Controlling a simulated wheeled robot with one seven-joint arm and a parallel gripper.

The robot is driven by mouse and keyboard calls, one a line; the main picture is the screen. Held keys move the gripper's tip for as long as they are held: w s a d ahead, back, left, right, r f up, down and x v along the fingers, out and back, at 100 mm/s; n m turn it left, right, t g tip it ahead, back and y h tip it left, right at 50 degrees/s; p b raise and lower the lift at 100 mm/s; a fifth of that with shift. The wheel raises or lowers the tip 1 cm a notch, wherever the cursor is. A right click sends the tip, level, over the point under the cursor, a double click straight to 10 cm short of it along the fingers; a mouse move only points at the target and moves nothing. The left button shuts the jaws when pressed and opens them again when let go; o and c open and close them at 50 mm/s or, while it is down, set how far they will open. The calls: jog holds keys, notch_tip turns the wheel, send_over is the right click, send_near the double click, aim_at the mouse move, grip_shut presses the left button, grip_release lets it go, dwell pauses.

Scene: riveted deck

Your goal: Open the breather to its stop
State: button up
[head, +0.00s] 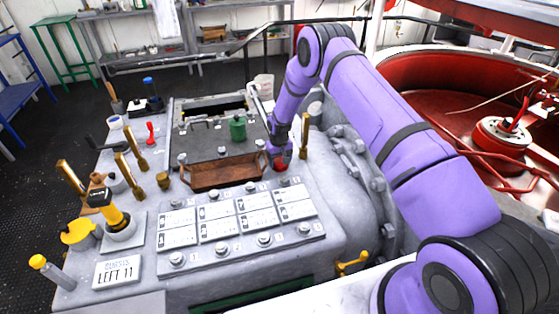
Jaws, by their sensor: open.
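No part in the head view is marked as the breather, and I cannot tell which fitting it is. My purple arm reaches over the grey riveted housing (330,228) from the right. My gripper (279,163) points down at the right end of a brown wooden tray (222,174). It is open, but its fingers are small and dark here. A red part shows at its tip, and I cannot tell whether it touches it. A small red handle (150,132), brass levers (130,175) and a black-and-yellow lever (109,208) stand at the left. A yellow lever (351,263) is at the front right.
A plate with several labelled panels and knobs (236,220) lies in front of the tray. A green cup (237,128) stands behind it. A sign reading "GUESTS LEFT 11" (117,273) is front left. A big red round tub (440,75) fills the right.

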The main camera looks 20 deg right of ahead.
aim_at(280, 161)
notch_tip(280, 161, up, 11)
dwell(0.4)
jog(key=shift+f, duration=0.1)
jog(key=f+n, duration=0.1)
jog(key=f, duration=0.2)
jog(key=f+n, duration=0.2)
jog(key=f, duration=0.2)
jog(key=f+n, duration=0.1)
jog(key=f, duration=0.2)
jog(key=shift+s+d+f+n, duration=0.15)
jog(key=shift+s+f+n, duration=0.15)
dwell(0.5)
jog(key=c, duration=0.6)
jog(key=shift+c, duration=0.2)
